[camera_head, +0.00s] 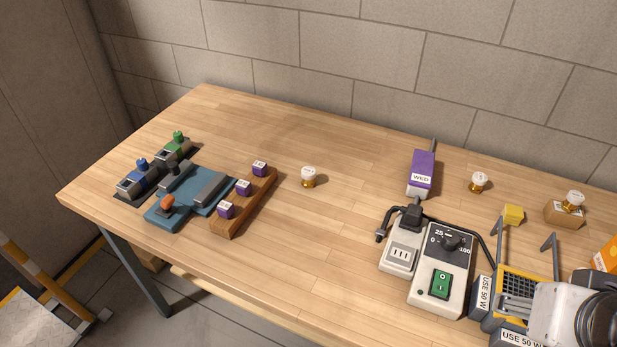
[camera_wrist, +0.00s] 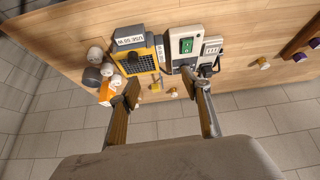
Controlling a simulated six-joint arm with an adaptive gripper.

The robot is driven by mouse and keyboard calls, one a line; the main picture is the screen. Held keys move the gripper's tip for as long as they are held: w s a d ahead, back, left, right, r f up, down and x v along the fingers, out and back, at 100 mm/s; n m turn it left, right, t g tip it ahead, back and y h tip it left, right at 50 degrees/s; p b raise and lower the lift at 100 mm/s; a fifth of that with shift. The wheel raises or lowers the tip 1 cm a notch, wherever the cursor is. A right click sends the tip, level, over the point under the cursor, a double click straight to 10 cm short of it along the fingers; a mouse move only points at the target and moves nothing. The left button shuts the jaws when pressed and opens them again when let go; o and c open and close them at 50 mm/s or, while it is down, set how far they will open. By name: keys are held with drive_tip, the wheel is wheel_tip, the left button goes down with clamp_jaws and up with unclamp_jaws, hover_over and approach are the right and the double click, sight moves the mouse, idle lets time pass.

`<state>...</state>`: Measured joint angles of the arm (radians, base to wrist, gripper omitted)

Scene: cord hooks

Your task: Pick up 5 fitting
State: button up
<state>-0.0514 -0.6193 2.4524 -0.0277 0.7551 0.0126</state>
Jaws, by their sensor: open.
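Small white-topped fittings with gold bases stand on the bench. One (camera_head: 309,177) is right of the wooden rail, one (camera_head: 479,182) is right of the purple box, and one (camera_head: 573,200) sits on a brown block. Their top marks are too small to read, so I cannot tell which is 5. In the wrist view, one fitting (camera_wrist: 262,63) lies right of my fingers and another (camera_wrist: 172,92) shows between them. My gripper (camera_head: 523,232) is open and empty at the right of the bench, and its spread fingers (camera_wrist: 160,88) show in the wrist view.
A purple box (camera_head: 421,174), a grey control box (camera_head: 441,275) with a cord and a yellow lamp (camera_wrist: 135,58) crowd the right side. A wooden rail (camera_head: 244,203) holds purple cubes.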

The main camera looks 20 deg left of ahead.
drive_tip(key=w+a+f+n+t+y, duration=0.2)
drive_tip(key=w+a, duration=0.6)
drive_tip(key=w, duration=0.4)
drive_tip(key=w+a+f+n+t+y, duration=0.1)
drive_tip(key=w+a+f+n, duration=0.1)
drive_tip(key=w+a, duration=0.9)
drive_tip(key=n+y, duration=0.5)
drive_tip(key=y, duration=0.1)
approach(311, 173)
drive_tip(key=w, duration=0.1)
drive_tip(key=w+a+f, duration=0.1)
drive_tip(key=shift+w, duration=0.3)
drive_tip(key=shift+s+a+f+y, duration=0.15)
drive_tip(key=shift+a+f+y, duration=0.15)
drive_tip(key=shift+a, duration=0.15)
drive_tip(key=shift+x, duration=1.3)
